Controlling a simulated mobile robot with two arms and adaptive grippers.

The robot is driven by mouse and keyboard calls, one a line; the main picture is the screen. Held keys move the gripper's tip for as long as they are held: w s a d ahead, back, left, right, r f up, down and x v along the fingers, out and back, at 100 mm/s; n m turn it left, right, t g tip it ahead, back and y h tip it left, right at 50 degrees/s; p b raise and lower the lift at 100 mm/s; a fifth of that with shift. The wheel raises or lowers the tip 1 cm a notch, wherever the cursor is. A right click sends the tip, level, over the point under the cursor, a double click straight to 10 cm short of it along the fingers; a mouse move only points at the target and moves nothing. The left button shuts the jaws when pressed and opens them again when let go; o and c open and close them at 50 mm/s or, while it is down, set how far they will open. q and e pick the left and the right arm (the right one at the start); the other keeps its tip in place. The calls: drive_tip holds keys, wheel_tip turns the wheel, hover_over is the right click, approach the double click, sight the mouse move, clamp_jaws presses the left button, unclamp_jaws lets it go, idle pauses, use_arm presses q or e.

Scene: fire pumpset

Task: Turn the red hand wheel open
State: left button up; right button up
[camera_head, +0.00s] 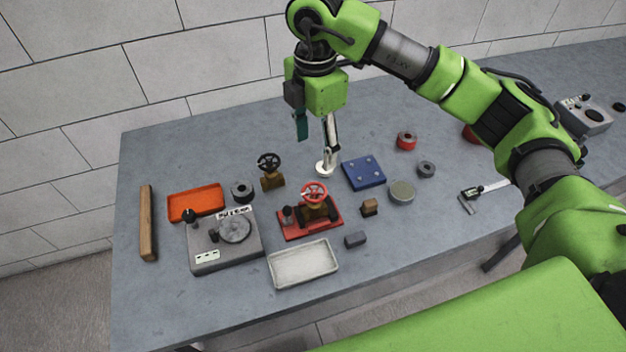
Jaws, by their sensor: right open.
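The red hand wheel (314,192) sits on top of a brass-coloured valve (317,211), which stands on a red base plate (296,232) near the middle of the table. A second valve with a dark hand wheel (268,162) stands behind it to the left. My right gripper (314,148) hangs pointing down above the back of the table, behind the red wheel and apart from it. Its fingers are spread with nothing between them. My left gripper is not in view.
An orange tray (196,190) and a grey device with a round plate (205,258) stand at the left. A white tray (304,284) lies in front of the red base. A blue plate (363,172), a red ring (406,140) and several small parts lie right. The table's left back is clear.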

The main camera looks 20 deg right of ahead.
sight(314, 190)
wheel_tip(314, 190, down, 13)
drive_tip(key=p, duration=0.3)
drive_tip(key=shift+s+a+f, duration=0.1)
drive_tip(key=c, duration=1.1)
